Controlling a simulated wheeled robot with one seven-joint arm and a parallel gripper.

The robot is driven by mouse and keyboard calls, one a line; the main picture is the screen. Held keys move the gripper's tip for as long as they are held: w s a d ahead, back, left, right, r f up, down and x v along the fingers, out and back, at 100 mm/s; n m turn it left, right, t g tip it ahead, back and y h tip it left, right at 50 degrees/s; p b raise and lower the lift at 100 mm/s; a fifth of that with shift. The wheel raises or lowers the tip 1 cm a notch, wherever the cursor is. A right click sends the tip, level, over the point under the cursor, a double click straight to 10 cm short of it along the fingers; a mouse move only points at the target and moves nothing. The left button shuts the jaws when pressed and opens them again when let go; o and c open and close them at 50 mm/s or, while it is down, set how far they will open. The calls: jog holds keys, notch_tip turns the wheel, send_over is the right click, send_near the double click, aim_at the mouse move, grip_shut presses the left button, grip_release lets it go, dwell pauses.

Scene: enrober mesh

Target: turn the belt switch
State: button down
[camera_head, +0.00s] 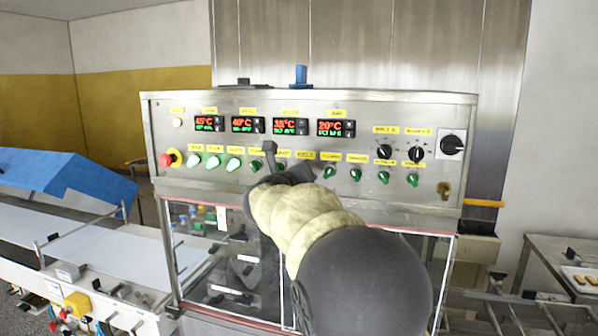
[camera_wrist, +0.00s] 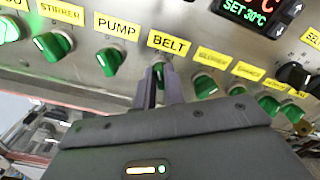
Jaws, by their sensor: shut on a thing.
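The belt switch (camera_wrist: 158,69) is a green knob on the steel control panel (camera_head: 365,108), below the yellow label BELT (camera_wrist: 171,45). In the wrist view, the two fingers of my gripper (camera_wrist: 160,80) stand on either side of this knob and are shut on it. Only a little green shows between them. In the head view, my gripper (camera_head: 272,165) reaches the lower row of the panel, and my arm hides the belt switch.
The green pump knob (camera_wrist: 110,61) is close on the left, and another green knob (camera_wrist: 205,87) is close on the right. A red emergency stop (camera_head: 167,160) is at the panel's left end. Temperature displays (camera_head: 290,126) sit above. A black rotary switch (camera_head: 452,145) is at the right.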

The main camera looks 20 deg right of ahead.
jog(key=c, duration=1.5)
grip_release()
jog(key=b+v, duration=0.4)
jog(key=v, duration=1.3)
jog(key=shift+s+a+b, duration=0.2)
jog(key=shift+b, duration=0.2)
